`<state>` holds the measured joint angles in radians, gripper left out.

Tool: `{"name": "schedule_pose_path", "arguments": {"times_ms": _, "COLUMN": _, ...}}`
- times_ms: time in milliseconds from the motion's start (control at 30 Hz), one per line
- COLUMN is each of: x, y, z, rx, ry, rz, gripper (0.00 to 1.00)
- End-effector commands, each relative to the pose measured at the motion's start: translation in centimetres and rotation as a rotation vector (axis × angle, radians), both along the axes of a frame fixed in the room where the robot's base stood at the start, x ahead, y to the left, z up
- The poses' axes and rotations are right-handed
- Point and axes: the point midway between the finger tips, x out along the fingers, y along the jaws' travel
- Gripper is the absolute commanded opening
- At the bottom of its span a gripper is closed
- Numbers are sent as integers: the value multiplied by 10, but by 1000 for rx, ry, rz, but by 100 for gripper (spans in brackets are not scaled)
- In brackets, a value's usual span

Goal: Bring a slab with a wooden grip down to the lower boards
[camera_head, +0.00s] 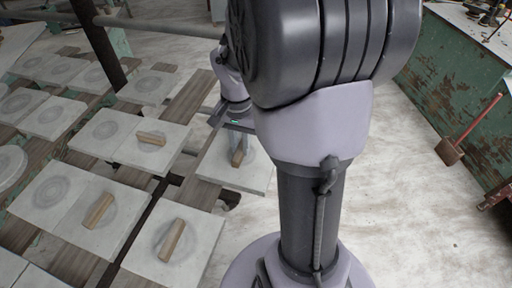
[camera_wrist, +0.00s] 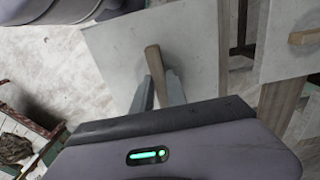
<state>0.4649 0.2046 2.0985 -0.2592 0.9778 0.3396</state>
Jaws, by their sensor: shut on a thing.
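My gripper (camera_head: 239,147) is shut on the wooden grip (camera_head: 237,158) of a pale square slab (camera_head: 257,180). The wrist view shows the two fingers at the brown grip (camera_wrist: 154,60), with the slab (camera_wrist: 112,55) spread out beyond them. In the head view the slab is at the right edge of the wooden boards (camera_head: 193,186). I cannot tell whether it rests on them or hangs just above. Other slabs with wooden grips lie to the left: one at the middle (camera_head: 125,145), one at lower left (camera_head: 60,190) and one nearest (camera_head: 150,252).
Several round-marked slabs without grips (camera_head: 57,118) cover the far left. A dark post (camera_head: 97,40) and a horizontal rail (camera_head: 170,27) stand behind. A worn green bench (camera_head: 450,90) and a red-handled tool (camera_head: 450,150) are at right. The pale floor (camera_head: 400,210) between is clear.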

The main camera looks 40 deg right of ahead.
Motion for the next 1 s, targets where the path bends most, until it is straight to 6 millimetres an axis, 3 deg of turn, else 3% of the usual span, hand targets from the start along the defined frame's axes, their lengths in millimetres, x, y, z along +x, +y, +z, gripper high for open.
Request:
{"name": "schedule_pose_path", "arguments": {"times_ms": 600, "x": 75, "y": 42, "z": -9, "rx": 0, "ry": -1, "rz": 3, "gripper": 0}}
{"name": "schedule_pose_path", "arguments": {"times_ms": 800, "x": 73, "y": 40, "z": -36, "rx": 0, "ry": -1, "rz": 0, "gripper": 0}}
{"name": "schedule_pose_path", "arguments": {"times_ms": 1000, "x": 73, "y": 40, "z": -46, "rx": 0, "ry": -1, "rz": 0, "gripper": 0}}
